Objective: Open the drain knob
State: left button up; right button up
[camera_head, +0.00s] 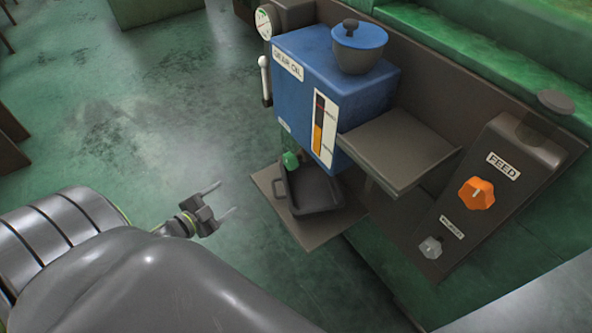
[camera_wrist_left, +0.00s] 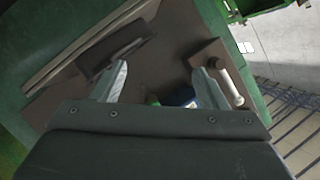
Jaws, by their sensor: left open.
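The green drain knob (camera_head: 290,160) is on the lower front of the blue oil tank (camera_head: 345,90), just above a dark drip pan (camera_head: 322,192). My left gripper (camera_head: 226,198) is open and empty, to the left of the knob and pan and apart from them. In the left wrist view, its two fingers (camera_wrist_left: 160,70) are spread. A small green piece (camera_wrist_left: 152,100) and part of something blue (camera_wrist_left: 178,97) show low between them, partly hidden by the gripper body; I cannot tell whether the green piece is the knob. My right gripper is not in view.
The pan stands on a brown plate (camera_head: 268,182). A grey shelf (camera_head: 400,148) juts out right of the tank. A white-handled lever (camera_head: 264,78) is at the tank's left. A panel with an orange FEED knob (camera_head: 477,194) stands at right. The green floor (camera_head: 150,130) at left is clear.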

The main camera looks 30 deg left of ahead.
pick_arm(q)
jog(key=w+d+r+m+t+h+b, duration=0.2)
jog(key=d+r+m+h+b, duration=0.1)
jog(key=d+r+m+h, duration=0.4)
jog(key=n+y, duration=0.1)
send_near(286, 163)
jog(key=w, duration=0.1)
jog(key=x, duration=1.1)
jog(key=shift+w+d+f+p, duration=0.15)
jog(key=shift+w+d+p, duration=0.05)
jog(key=shift+p, duration=0.2)
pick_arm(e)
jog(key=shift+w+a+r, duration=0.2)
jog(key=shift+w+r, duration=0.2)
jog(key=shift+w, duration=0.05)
pick_arm(q)
jog(key=c, duration=1)
